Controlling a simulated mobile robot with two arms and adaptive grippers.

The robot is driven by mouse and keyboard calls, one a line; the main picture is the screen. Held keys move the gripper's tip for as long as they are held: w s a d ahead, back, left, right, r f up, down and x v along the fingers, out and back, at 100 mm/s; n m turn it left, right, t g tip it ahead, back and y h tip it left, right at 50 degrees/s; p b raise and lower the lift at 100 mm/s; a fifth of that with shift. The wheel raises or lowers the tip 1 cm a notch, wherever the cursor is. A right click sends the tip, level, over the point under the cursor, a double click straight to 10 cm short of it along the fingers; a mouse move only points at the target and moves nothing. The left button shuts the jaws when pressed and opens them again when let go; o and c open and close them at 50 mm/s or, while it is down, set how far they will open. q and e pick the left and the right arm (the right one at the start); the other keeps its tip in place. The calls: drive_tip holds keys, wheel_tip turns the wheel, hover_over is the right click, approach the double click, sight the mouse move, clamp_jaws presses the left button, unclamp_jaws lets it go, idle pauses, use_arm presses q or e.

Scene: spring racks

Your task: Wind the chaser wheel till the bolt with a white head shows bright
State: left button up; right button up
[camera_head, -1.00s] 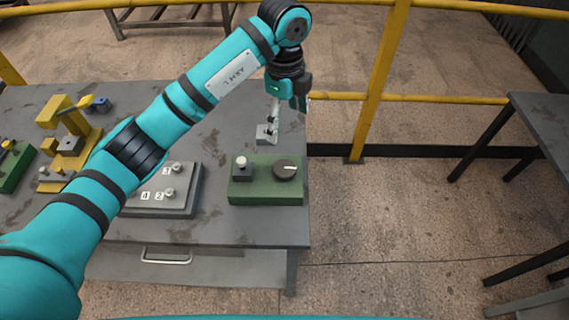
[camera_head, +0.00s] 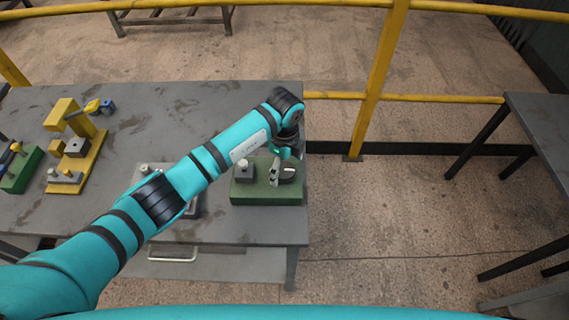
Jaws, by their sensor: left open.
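A green box (camera_head: 252,197) sits near the table's right edge. On its right part is a dark round wheel (camera_head: 291,173), partly hidden by my gripper. On its left part is a dark block (camera_head: 244,174) with a pale-headed bolt (camera_head: 244,162) standing in it. My left gripper (camera_head: 277,169) is open, pointing down at the wheel. One grey finger shows at the wheel's left side; whether it touches cannot be told. The bolt head looks pale; whether it is lit is too small to tell. My right gripper is not in view.
The grey table (camera_head: 190,105) also bears a yellow fixture (camera_head: 88,160) at left and another green box (camera_head: 20,172) at the far left. A grey plate with numbered posts is mostly behind my left arm. Yellow railings (camera_head: 372,90) stand behind the table.

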use_arm(q)
drive_tip(key=shift+f, duration=0.4)
drive_tip(key=shift+c, duration=0.4)
drive_tip(key=c, duration=1.1)
drive_tip(key=m+b, duration=0.4)
drive_tip(key=m, duration=0.1)
drive_tip(key=shift+f, duration=0.15)
drive_tip(key=m+b, duration=1.4)
drive_tip(key=b, duration=0.2)
drive_tip(key=shift+m, duration=0.3)
drive_tip(key=shift+r+m+b, duration=0.2)
drive_tip(key=shift+m+b, duration=1.05)
drive_tip(key=shift+m, duration=0.45)
drive_tip(key=shift+r, duration=0.1)
